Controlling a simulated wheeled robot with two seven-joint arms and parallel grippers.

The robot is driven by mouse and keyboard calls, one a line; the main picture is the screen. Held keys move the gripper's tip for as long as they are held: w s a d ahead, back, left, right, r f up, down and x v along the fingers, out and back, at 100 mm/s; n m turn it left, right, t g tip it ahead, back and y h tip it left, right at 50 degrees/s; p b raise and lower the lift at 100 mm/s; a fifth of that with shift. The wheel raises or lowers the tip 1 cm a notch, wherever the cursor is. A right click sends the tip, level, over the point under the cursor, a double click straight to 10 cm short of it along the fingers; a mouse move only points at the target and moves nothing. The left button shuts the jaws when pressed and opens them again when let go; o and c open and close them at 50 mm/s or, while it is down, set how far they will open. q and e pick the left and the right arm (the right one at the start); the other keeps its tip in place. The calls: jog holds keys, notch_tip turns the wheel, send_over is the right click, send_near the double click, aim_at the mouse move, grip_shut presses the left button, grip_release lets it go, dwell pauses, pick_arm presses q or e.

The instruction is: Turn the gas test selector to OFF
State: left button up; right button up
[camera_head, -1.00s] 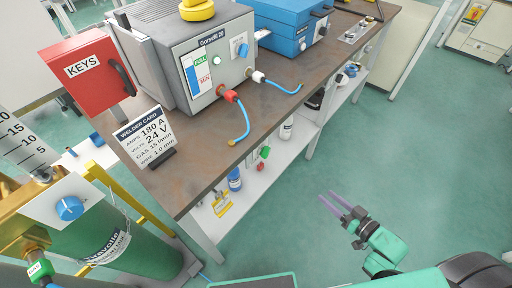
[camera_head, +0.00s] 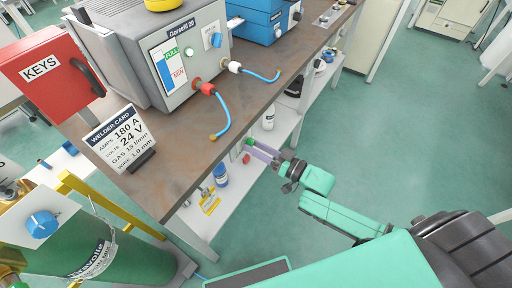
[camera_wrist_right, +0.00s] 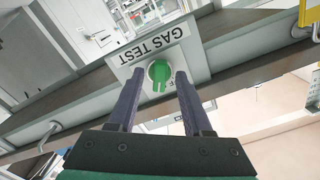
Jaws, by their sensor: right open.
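The gas test selector (camera_wrist_right: 158,71) is a green round knob with a raised bar, on a grey plate lettered GAS TEST (camera_wrist_right: 152,44), which appears upside down in the right wrist view. Small lettering at the plate's right is partly hidden by a finger, so I cannot read the knob's setting. My right gripper (camera_wrist_right: 159,78) is open, with one dark finger on each side of the knob and gaps visible between. In the head view, the right gripper (camera_head: 252,149) reaches toward the bench's front side, below the top. My left gripper is not in view.
The brown bench top (camera_head: 185,150) lies above my right gripper. It bears a grey welder box (camera_head: 165,55), a red KEYS box (camera_head: 50,68) and a welder card (camera_head: 117,137). A lower shelf holds a blue bottle (camera_head: 221,176). A green cylinder (camera_head: 125,255) stands front left. The right floor is clear.

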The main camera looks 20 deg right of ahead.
grip_shut()
jog(key=shift+n, duration=0.4)
jog(key=n, duration=1.1)
jog(key=shift+p, duration=0.35)
dwell(0.4)
grip_release()
